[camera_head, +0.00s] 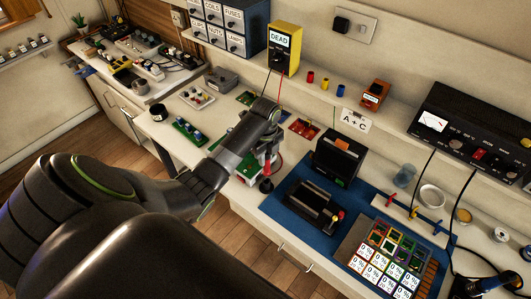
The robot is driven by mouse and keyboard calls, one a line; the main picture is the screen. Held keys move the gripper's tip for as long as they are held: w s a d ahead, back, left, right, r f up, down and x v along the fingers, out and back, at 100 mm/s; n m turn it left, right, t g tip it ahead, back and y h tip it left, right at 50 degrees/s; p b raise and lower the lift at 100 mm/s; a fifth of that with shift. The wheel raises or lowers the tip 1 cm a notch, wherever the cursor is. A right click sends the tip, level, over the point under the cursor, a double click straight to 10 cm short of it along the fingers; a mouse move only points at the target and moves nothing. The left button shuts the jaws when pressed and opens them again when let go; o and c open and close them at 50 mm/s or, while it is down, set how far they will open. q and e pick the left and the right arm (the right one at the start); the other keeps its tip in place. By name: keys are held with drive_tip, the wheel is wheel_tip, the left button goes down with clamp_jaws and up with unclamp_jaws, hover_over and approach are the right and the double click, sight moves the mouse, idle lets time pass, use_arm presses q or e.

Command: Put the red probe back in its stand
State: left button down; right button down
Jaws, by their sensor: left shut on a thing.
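My left gripper (266,152) reaches in from the left and points down over the near edge of the bench. It is shut on the red probe (267,168), whose lower part shows red just below the fingers. A dark, rounded piece (266,186) sits directly under the probe; I cannot tell whether it is the stand or the probe's end, or whether they touch. A thin red lead (280,95) hangs from the yellow tester marked DEAD (285,47) towards the gripper. The gripper hides most of the probe. My right gripper is not in view.
A blue mat (275,208) right of the gripper carries a black device (313,203) and an upright black box (338,158). Green boards (190,132) lie to the left. A black power unit (460,125) and parts grid (388,258) stand further right.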

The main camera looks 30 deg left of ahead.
sight(266, 166)
use_arm(q)
drive_tip(key=shift+f, duration=0.15)
idle(0.5)
drive_tip(key=shift+f, duration=0.6)
idle(0.4)
drive_tip(key=shift+f, duration=0.15)
idle(0.6)
drive_tip(key=shift+f+b, duration=0.7)
drive_tip(key=shift+f, duration=0.8)
